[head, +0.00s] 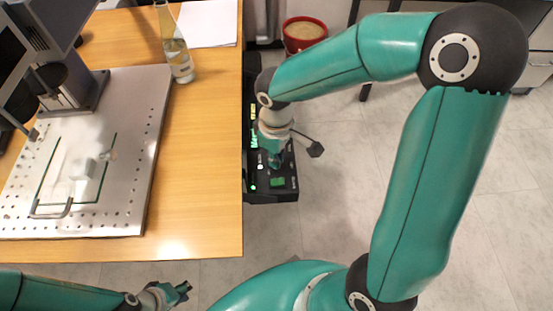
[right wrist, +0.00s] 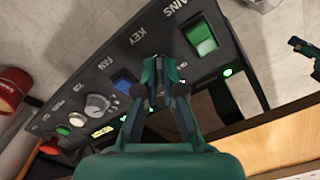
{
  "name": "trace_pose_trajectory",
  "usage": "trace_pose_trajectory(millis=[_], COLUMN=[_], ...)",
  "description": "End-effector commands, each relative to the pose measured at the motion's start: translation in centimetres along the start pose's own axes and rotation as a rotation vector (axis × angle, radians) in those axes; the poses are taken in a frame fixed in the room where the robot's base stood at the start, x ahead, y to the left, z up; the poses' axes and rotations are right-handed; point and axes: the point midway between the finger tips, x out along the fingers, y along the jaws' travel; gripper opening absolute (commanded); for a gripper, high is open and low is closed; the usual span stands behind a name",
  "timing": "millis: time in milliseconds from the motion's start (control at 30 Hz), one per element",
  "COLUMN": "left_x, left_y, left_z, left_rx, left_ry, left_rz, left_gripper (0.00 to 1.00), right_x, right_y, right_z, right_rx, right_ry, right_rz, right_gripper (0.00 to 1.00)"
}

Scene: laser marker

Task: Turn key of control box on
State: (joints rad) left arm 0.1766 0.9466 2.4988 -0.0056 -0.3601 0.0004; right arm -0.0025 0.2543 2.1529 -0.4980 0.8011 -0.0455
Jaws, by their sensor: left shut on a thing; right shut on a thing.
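The black control box (head: 284,190) is beside the right edge of the wooden table in the head view. In the right wrist view its panel (right wrist: 118,55) shows the KEY label between MAINS and FAN. My right gripper (head: 276,158) is down at the panel; in the right wrist view its fingers (right wrist: 160,84) are close together by the KEY label, shut on the key. The key itself is hidden between them, so its angle cannot be told. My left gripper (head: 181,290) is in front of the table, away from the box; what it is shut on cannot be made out.
The panel has a lit green switch (right wrist: 201,38), a blue switch (right wrist: 124,82) and a silver knob (right wrist: 97,105). The table (head: 205,160) carries a perforated metal plate (head: 125,205) and a glass bottle (head: 177,55). A red pot (head: 303,30) is on the floor behind.

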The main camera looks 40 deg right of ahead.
Motion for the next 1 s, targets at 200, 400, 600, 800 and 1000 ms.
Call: trace_pose_trajectory(millis=[200,400,600,800,1000], left_x=[0.75,0.96,0.98,0.97,0.97], left_y=[-0.27,-0.34,-0.35,-0.35,-0.35], left_z=[0.00,-0.01,0.00,0.00,0.00], left_rx=[0.000,0.000,0.000,0.000,0.000], left_ry=[0.000,0.000,0.000,0.000,0.000], left_rz=[0.000,0.000,0.000,0.000,0.000], left_gripper=[0.00,0.00,0.00,0.00,0.00], right_x=[-0.04,-0.13,-0.18,-0.19,-0.16], right_y=[0.08,0.09,0.10,0.12,0.10], right_z=[-0.18,-0.17,-0.18,-0.18,-0.14], right_rx=[0.120,0.175,0.193,0.193,0.192], right_ry=[0.007,0.007,0.007,0.008,0.006], right_rz=[0.002,0.002,0.002,0.002,0.001], right_gripper=[0.00,0.00,0.00,0.00,0.27])
